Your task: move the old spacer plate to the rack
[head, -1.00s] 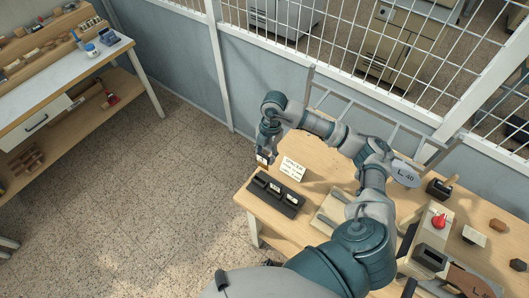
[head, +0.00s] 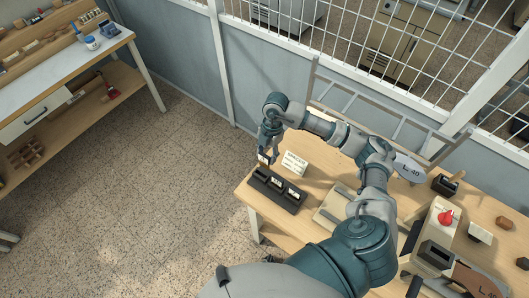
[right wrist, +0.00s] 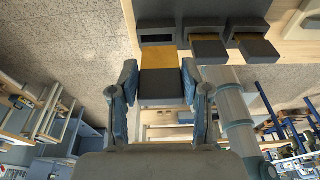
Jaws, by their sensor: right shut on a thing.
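My right gripper (head: 264,157) is shut on a small plate (right wrist: 161,82), tan at one end and dark at the other. In the head view the gripper is just above the left end of a black rack (head: 289,204) on the wooden table. In the right wrist view the rack (right wrist: 200,10) is at the top, and the held plate is in front of its left slot (right wrist: 157,40). Two similar plates, one in the middle (right wrist: 208,49) and one at the right (right wrist: 259,49), sit at the other slots. Whether the held plate touches the rack is unclear. My left gripper is out of view.
A white sign card (head: 294,163) stands just behind the rack. The wooden table (head: 321,181) also carries a machine with a red knob (head: 445,217) and several small blocks at the right. A grey workbench (head: 70,80) is at the far left, across open floor.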

